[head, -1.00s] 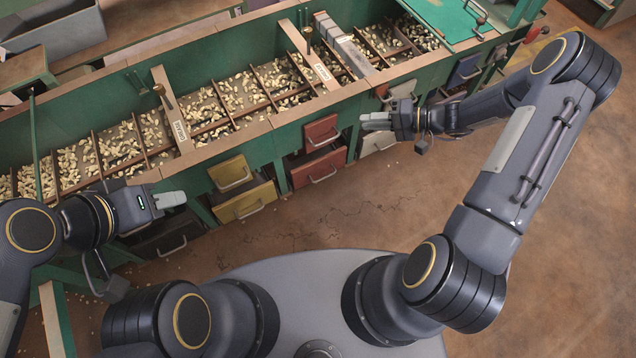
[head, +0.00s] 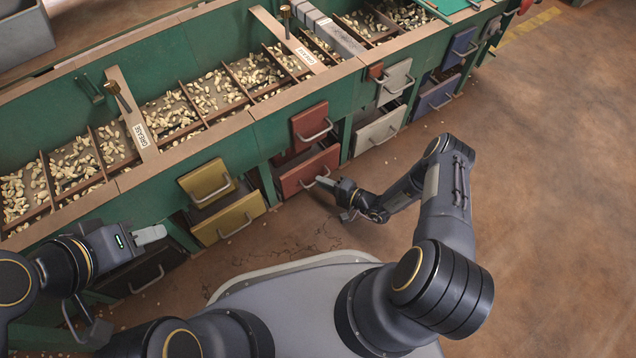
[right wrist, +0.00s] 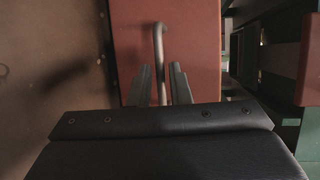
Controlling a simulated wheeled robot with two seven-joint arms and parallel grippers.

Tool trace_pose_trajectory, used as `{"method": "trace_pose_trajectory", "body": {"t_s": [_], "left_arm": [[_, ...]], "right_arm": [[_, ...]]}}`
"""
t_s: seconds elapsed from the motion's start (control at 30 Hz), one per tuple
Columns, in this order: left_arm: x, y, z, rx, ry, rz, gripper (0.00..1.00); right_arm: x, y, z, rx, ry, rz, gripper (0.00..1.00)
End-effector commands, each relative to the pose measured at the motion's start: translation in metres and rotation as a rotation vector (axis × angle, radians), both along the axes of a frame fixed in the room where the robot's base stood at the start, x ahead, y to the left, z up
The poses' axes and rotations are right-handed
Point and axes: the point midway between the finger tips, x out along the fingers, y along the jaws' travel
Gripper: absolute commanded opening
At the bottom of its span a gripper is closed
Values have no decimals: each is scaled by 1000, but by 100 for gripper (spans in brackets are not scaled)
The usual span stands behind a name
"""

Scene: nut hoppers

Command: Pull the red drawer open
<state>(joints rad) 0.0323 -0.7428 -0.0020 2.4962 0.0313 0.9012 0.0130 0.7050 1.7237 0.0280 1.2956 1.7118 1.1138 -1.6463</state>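Two red drawer fronts, an upper one (head: 310,122) and a larger lower one (head: 300,176), sit one above the other in the green bench. Each has a metal bar handle. My right gripper (head: 322,181) is at the lower red drawer's handle. In the right wrist view, the handle (right wrist: 158,45) runs down between the two fingers of the gripper (right wrist: 161,75), in front of the red face (right wrist: 196,40). Gaps show between handle and fingers, so they look open around it. My left gripper (head: 150,234) is away to the left; its finger gap is hidden.
Yellow drawers (head: 228,218) are left of the red ones, and pale grey drawers (head: 378,130) and blue ones (head: 436,94) are to the right. A dark drawer (head: 140,280) is near my left gripper. Open floor (head: 540,200) lies to the right.

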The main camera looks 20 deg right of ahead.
Motion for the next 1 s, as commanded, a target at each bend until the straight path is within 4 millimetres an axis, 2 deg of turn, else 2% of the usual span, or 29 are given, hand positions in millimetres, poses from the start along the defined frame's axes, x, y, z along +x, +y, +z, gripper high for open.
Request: {"method": "trace_pose_trajectory", "body": {"t_s": [0.03,0.2,0.47,0.5,0.63,1.0], "left_arm": [[0,0,-6,0,0,0,36],[0,0,-10,0,0,0,36],[0,0,-10,0,0,0,36],[0,0,-10,0,0,0,36],[0,0,-10,0,0,0,36],[0,0,-8,0,0,0,36]], "right_arm": [[5,5,-4,0,-1,2,17],[15,14,-5,0,1,1,17],[16,15,-4,0,1,1,17],[16,15,-4,0,1,1,16],[16,15,-4,0,1,1,0],[14,14,-4,0,2,1,0]]}}
